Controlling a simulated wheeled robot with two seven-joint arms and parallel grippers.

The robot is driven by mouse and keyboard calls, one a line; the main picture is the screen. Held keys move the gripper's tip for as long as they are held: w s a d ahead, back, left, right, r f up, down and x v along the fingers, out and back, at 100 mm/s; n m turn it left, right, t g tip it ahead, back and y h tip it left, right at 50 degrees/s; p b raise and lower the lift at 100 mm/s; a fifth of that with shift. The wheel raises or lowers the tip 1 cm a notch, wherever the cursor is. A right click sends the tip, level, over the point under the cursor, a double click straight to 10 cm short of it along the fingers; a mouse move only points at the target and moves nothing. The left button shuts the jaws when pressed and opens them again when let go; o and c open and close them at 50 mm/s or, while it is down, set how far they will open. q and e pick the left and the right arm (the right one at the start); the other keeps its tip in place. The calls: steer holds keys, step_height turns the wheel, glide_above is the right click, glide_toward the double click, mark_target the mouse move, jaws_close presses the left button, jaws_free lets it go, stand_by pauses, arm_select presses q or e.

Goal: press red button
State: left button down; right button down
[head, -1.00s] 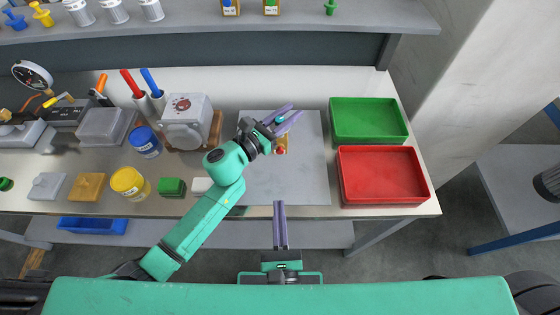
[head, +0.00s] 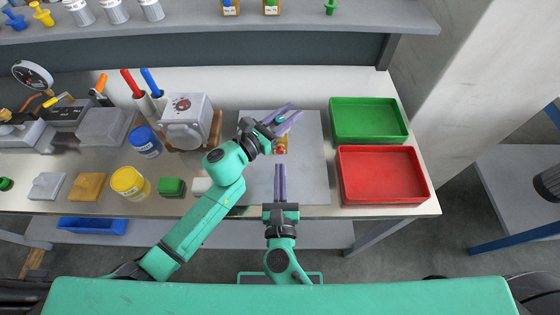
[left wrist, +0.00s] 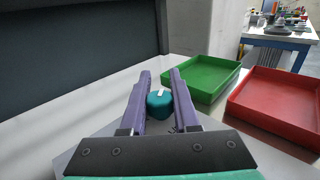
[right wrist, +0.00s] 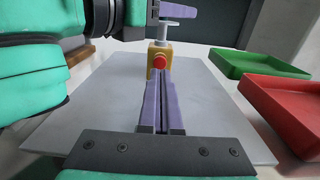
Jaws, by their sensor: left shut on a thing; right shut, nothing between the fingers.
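The red button (head: 281,151) is on the front of a small yellow block (right wrist: 152,50) on the grey mat (head: 300,180). The button also shows in the right wrist view (right wrist: 159,62), just beyond the fingertips. My right gripper (head: 280,167) is shut and empty, pointing at the button from the near side, with a small gap in the head view. My left gripper (head: 288,113) is shut on a teal round piece (left wrist: 158,104) with a white mark, above and behind the block. A pale disc-topped part (right wrist: 168,24) stands over the block.
Green tray (head: 405,136) and red tray (head: 425,190) stand to the right of the mat. A white machine (head: 187,120), blue jar (head: 145,142), yellow jar (head: 128,183) and green block (head: 172,187) stand to the left. The mat's front and right areas are clear.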

mark_target(280, 152)
arm_select(q)
steer(key=shift+f, duration=0.1)
arm_select(e)
steer(key=w, duration=0.3)
steer(key=shift+w, duration=0.2)
arm_select(q)
steer(key=shift+s+d, duration=0.1)
arm_select(e)
steer(key=shift+w, duration=1.05)
steer(key=shift+r, duration=0.1)
steer(key=s, duration=1.4)
steer(key=shift+s+f, duration=0.2)
arm_select(q)
steer(key=shift+f, duration=0.2)
